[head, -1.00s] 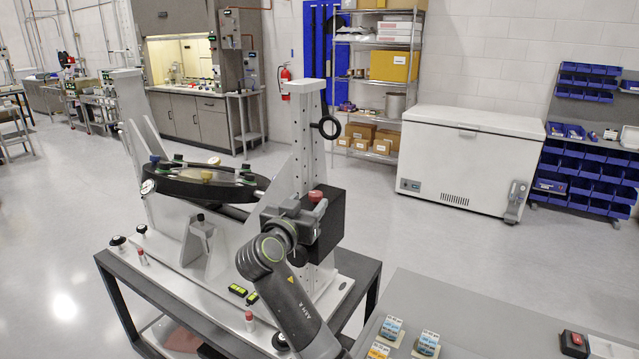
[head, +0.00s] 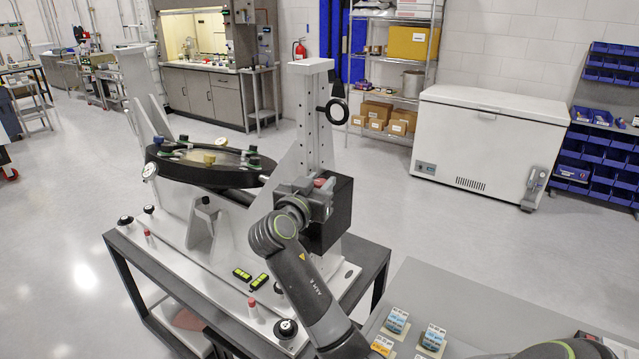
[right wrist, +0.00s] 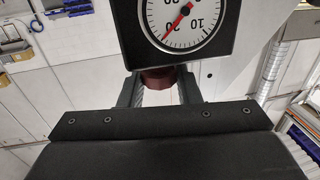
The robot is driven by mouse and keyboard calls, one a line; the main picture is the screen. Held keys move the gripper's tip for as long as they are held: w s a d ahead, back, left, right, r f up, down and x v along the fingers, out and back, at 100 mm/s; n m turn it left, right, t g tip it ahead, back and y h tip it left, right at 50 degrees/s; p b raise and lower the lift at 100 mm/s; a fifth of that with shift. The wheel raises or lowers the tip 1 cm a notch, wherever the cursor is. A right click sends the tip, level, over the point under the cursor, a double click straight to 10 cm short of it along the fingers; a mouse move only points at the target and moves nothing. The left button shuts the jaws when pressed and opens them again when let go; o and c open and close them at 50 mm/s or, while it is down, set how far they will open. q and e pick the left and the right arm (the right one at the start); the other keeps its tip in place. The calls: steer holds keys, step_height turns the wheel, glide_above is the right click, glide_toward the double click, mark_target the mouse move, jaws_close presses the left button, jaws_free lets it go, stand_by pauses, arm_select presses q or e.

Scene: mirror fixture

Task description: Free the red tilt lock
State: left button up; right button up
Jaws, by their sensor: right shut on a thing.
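The red tilt lock (head: 321,183) is a small red knob at the black box (head: 335,215) on the right upright of the mirror fixture. My right gripper (head: 317,190) is at the knob, its arm reaching up from the lower right. In the right wrist view, the fingers (right wrist: 158,88) are shut on the dark red knob (right wrist: 157,77), just below a white dial gauge (right wrist: 185,20) with a red needle. Part of the knob is hidden by the fingers. The round mirror (head: 210,160) sits in a black ring between the uprights, slightly tilted. My left gripper is not in view.
The fixture stands on a dark-framed cart (head: 125,275). Its base carries black knobs, small red-capped pins (head: 252,307) and yellow-green level vials (head: 250,276). A grey table (head: 480,310) with labelled small boxes is at the lower right. The floor beyond is open toward a white freezer (head: 485,140).

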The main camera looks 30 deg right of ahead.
steer(key=shift+n+t, duration=0.3)
steer(key=shift+t, duration=0.1)
steer(key=n+t+y, duration=0.1)
steer(key=n+t+y+p, duration=0.1)
steer(key=t+y, duration=0.1)
steer(key=shift+s+d+r+n, duration=0.1)
steer(key=shift+d+n, duration=0.05)
steer(key=shift+n, duration=0.15)
steer(key=n+t+y+p, duration=0.1)
steer(key=n+t+y, duration=0.1)
steer(key=y, duration=0.1)
steer(key=n+t+y+p, duration=0.2)
steer(key=n+y, duration=0.1)
steer(key=y, duration=0.1)
steer(key=shift+d+r+n+y, duration=0.1)
steer(key=shift+d+n+y, duration=0.05)
steer(key=shift+n+y, duration=0.15)
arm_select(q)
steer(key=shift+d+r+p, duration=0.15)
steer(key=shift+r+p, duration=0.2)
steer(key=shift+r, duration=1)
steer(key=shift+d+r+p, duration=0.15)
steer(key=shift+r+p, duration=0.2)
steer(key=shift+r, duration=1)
arm_select(e)
steer(key=shift+n+t+y, duration=0.3)
steer(key=shift+n+y, duration=1.1)
steer(key=shift+y, duration=0.9)
steer(key=shift+n+y, duration=0.4)
steer(key=shift+y, duration=0.2)
